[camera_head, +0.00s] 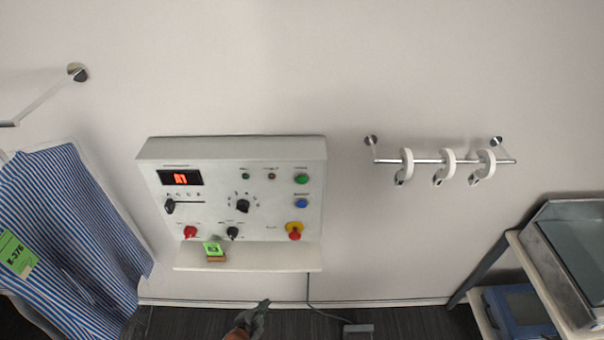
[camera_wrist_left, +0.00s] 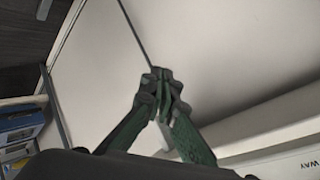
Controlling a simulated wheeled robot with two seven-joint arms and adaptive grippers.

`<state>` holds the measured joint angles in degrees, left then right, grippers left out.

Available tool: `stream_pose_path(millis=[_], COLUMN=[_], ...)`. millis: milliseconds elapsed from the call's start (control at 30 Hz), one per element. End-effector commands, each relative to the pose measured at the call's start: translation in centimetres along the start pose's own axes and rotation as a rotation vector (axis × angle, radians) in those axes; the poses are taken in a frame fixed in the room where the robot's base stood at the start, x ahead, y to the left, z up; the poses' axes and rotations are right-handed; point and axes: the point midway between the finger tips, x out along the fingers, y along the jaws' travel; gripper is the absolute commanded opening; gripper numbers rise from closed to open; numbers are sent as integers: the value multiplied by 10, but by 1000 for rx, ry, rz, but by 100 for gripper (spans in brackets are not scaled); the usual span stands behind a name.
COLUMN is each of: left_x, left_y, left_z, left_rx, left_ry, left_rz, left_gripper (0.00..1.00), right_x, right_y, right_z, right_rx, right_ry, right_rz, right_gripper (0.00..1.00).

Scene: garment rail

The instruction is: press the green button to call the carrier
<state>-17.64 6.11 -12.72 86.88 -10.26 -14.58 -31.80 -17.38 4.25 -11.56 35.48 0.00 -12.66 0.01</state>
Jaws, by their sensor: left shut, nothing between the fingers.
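The green button (camera_head: 302,179) is at the upper right of the white control panel (camera_head: 150,153) on the wall. A blue button (camera_head: 302,203) sits just below it. My left gripper (camera_head: 264,305) is low in the head view, below the panel's shelf and well apart from the green button. In the left wrist view its fingers (camera_wrist_left: 161,78) meet at the tips, with nothing between them. The green button does not show in the left wrist view. My right gripper is not in view.
The panel also has a red-and-yellow stop button (camera_head: 295,231), a red knob (camera_head: 190,232) and black knobs. A striped garment (camera_head: 75,240) hangs left; a rail (camera_head: 425,161) with white rings is right.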

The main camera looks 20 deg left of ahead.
Motion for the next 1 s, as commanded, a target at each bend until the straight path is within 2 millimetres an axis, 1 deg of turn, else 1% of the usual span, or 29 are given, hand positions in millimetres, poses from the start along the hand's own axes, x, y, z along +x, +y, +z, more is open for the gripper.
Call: stream_pose_path(millis=[33, 67, 100, 167, 200, 267, 300, 367, 400, 467, 500, 567, 600, 700, 800, 900, 1000], left_x=[-9, -12, -16, -24, -31, -42, -50, -65, -76, -94, -108, -128, -143, -177, -206, -226, -237], left_y=[-26, -38, -53, -76, -91, -112, -126, -146, -159, -178, -189, -205, -215, -235, -248, -256, -259], left_z=[-29, -44, -64, -95, -115, -147, -168, -199, -219, -250, -270, -298, -316, -354, -382, -400, -409], left_rx=[43, 75, 120, 193, 242, 318, 368, 444, 493, 568, 616, 688, 733, 833, 910, 960, 987], left_ry=[41, 68, 103, 158, 194, 249, 283, 333, 364, 409, 438, 477, 500, 548, 580, 597, 606], left_rz=[-37, -60, -91, -144, -181, -241, -283, -350, -395, -467, -518, -594, -644, -765, -866, -935, -973], left_gripper=[0, 0, 0, 0, 0, 0, 0, 0, 0, 0, 0, 0, 0, 0, 0, 0, 0], right_x=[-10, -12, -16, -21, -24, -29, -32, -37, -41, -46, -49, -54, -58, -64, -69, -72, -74], right_y=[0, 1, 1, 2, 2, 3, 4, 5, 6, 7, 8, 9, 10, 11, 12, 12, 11], right_z=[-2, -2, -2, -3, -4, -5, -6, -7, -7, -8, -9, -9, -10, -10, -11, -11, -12], right_rx=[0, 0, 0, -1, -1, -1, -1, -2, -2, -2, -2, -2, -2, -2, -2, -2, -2], right_ry=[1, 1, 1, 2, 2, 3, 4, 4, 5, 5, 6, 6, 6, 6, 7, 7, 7], right_rz=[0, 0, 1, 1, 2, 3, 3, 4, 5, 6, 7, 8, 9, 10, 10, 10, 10], right_gripper=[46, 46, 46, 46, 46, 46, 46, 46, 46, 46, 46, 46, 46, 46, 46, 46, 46])
